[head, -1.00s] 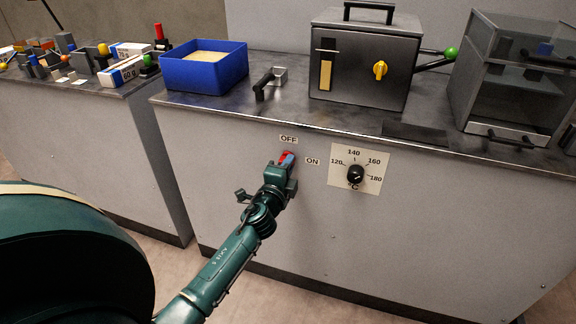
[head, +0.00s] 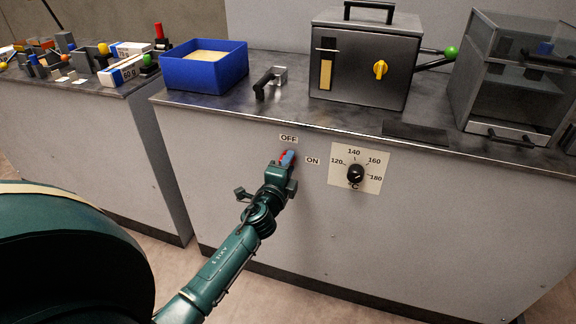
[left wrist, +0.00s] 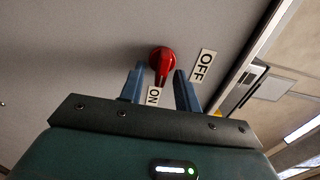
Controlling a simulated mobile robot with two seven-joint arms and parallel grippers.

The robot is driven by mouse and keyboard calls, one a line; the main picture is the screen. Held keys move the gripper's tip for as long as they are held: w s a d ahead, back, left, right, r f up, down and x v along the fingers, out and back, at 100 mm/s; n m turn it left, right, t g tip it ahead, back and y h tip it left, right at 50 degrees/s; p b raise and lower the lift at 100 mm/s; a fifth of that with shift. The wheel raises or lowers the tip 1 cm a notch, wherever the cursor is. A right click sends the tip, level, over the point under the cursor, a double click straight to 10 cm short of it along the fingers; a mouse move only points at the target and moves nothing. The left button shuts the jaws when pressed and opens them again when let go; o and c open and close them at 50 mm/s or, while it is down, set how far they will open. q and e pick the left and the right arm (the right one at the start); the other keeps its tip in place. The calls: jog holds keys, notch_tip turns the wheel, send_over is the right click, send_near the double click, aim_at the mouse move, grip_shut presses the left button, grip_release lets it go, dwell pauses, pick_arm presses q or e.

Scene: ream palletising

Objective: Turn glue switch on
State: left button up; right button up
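The red glue switch (head: 283,156) is on the front panel of the grey cabinet, between the OFF label (head: 289,139) above and the ON label (head: 312,161) to its right. In the left wrist view the red switch (left wrist: 162,60) shows clearly, its lever pointing down in the picture towards the ON label (left wrist: 153,96); the OFF label (left wrist: 203,65) is to the right. My left gripper (head: 288,159) is at the switch. Its blue fingers (left wrist: 160,85) are apart, one either side of the lever, with gaps visible. My right gripper is not in view.
A temperature dial (head: 356,174) is on the panel to the right. A blue tray (head: 204,80), a dark machine (head: 362,75) and a glass-sided box (head: 510,85) stand on the worktop. The panel below the switch is clear.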

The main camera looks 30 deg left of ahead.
pick_arm(q)
jog(key=v, duration=1.3)
jog(key=shift+s, duration=0.1)
